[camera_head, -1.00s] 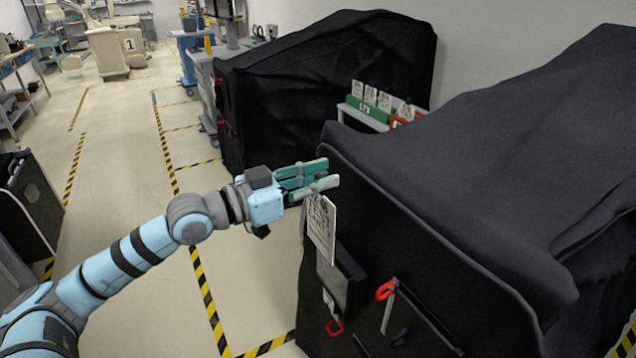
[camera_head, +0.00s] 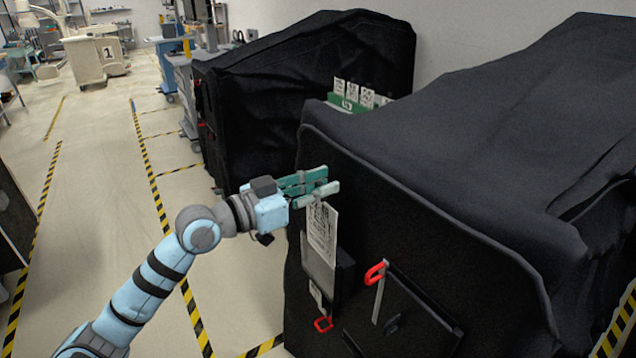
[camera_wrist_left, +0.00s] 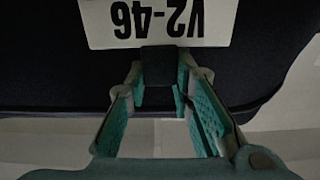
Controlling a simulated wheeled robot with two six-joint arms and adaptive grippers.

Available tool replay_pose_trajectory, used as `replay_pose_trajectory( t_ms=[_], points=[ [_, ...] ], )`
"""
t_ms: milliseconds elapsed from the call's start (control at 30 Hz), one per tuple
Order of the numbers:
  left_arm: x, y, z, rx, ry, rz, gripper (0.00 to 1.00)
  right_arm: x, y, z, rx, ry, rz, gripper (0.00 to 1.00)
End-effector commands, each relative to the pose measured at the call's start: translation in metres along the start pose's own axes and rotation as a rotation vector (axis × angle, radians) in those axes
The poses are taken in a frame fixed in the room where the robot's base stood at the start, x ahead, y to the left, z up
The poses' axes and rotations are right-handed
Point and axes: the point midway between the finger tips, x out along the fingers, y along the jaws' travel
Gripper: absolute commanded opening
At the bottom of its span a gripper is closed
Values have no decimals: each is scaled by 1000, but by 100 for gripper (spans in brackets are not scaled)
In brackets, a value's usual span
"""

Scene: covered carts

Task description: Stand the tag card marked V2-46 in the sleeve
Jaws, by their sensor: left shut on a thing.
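My left gripper (camera_head: 318,184) is shut on the white tag card (camera_head: 322,228), which hangs below its fingers. In the left wrist view the card (camera_wrist_left: 158,22) reads V2-46, upside down, and a dark tab at its edge sits between the fingers (camera_wrist_left: 160,75). The sleeve (camera_head: 345,277) is a dark pocket with a greyish face on the end of the near black-covered cart (camera_head: 400,215). The card's lower end overlaps the sleeve's upper part in the head view; I cannot tell whether it is inside. My right gripper is not in view.
Red hooks or loops (camera_head: 375,273) and a dark flat panel (camera_head: 415,320) are on the cart's end beside the sleeve. A green rack (camera_head: 348,104) with several white cards stands behind. A second covered cart (camera_head: 300,85) is farther back.

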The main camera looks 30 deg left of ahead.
Motion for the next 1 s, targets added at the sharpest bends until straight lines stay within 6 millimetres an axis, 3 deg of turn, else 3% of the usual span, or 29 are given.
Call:
replay_pose_trajectory(
  t_ms=[100, 433, 1000],
  points=[
    [0, 0, 17, -1, 0, 0, 0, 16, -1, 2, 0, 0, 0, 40],
    [0, 1, 47, -1, 0, 0, 0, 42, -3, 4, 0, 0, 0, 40],
    [0, 1, 52, 0, 0, 0, 0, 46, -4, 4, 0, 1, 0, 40]
  ],
)
